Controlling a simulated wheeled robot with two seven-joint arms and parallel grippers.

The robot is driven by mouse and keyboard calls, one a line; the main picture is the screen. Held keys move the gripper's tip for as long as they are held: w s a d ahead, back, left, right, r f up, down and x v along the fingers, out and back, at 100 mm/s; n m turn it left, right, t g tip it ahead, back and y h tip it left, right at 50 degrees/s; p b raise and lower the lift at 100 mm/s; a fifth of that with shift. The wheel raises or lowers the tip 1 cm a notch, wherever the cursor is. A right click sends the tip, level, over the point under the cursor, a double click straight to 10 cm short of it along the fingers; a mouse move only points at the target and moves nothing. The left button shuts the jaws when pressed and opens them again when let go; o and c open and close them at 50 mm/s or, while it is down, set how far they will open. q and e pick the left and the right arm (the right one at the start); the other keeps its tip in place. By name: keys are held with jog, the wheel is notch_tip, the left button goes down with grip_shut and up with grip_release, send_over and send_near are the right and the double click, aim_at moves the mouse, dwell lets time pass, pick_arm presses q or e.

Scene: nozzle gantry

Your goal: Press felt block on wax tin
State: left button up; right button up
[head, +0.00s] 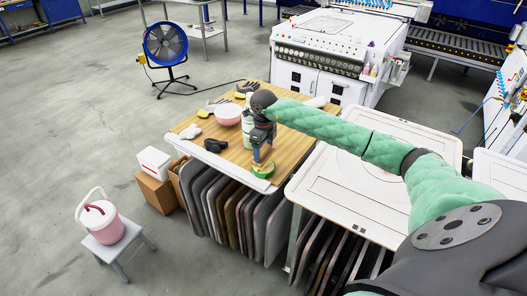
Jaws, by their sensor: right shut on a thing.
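The wax tin (264,171), green with a pale yellow top, stands at the near corner of the wooden table. My right gripper (262,150) reaches in from the right and points down right above the tin. It is shut on the felt block (261,156), which is small and mostly hidden by the fingers. The block is at or just above the tin's top; I cannot tell if they touch. My left gripper is not in view.
The wooden table (185,146) also holds a pink bowl (228,114), a dark object (215,146), a white container behind my gripper and several small items. A white-topped table (350,205) stands to the right. Panels are racked below.

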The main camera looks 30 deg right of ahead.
aim_at(263, 149)
jog(key=shift+r+p, duration=0.4)
jog(key=shift+r, duration=1.85)
